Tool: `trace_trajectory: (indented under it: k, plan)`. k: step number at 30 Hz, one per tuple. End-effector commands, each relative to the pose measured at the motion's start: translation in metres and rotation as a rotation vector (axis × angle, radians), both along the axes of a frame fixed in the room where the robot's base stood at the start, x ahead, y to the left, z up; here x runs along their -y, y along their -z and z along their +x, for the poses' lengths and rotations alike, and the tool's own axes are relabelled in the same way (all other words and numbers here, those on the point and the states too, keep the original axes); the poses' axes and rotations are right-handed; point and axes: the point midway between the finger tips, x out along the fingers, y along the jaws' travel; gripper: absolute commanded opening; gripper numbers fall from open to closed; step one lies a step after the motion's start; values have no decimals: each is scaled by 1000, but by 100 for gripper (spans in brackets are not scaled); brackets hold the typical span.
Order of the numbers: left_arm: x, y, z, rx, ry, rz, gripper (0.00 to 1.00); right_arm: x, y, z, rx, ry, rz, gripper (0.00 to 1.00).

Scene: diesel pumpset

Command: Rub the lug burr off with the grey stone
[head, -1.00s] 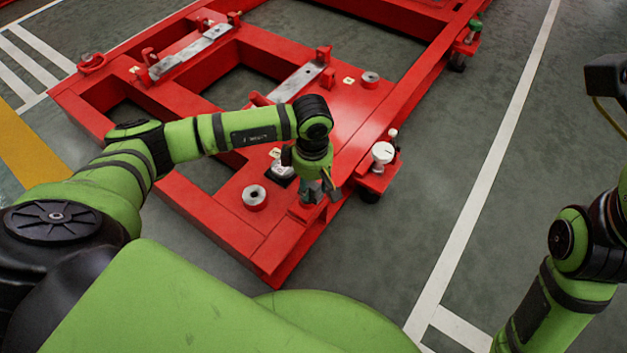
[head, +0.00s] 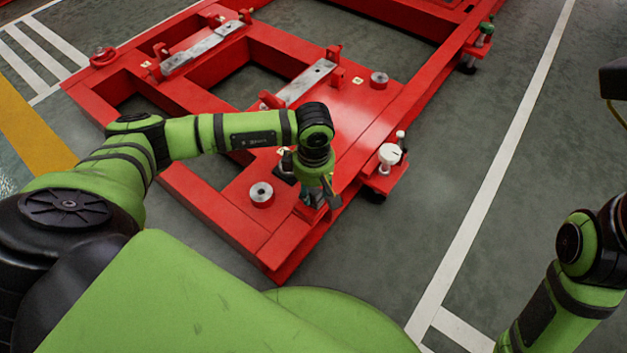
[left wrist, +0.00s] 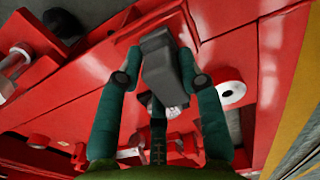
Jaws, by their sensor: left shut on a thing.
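My left gripper (head: 320,194) points down over the near corner of the red frame (head: 235,226). The stone's far end lies over a raised red lug (left wrist: 135,32) near the frame's edge. The lug also shows in part below the gripper in the head view (head: 306,211). I cannot tell whether stone and lug touch. The burr cannot be made out. My right gripper is out of view.
A red ring with a metal centre (head: 261,195) sits left of the gripper. A white round knob (head: 390,154) stands on a side bracket to the right. Grey metal bars (head: 306,82) lie farther back. The green floor (head: 455,130) on the right is clear.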

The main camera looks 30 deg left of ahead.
Motion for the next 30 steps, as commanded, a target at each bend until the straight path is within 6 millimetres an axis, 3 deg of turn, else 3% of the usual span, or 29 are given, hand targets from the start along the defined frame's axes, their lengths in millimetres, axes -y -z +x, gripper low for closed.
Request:
trace_trajectory:
  k: [30]
  plan:
    - [-2,0,29,2,-2,2,11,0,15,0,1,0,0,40]
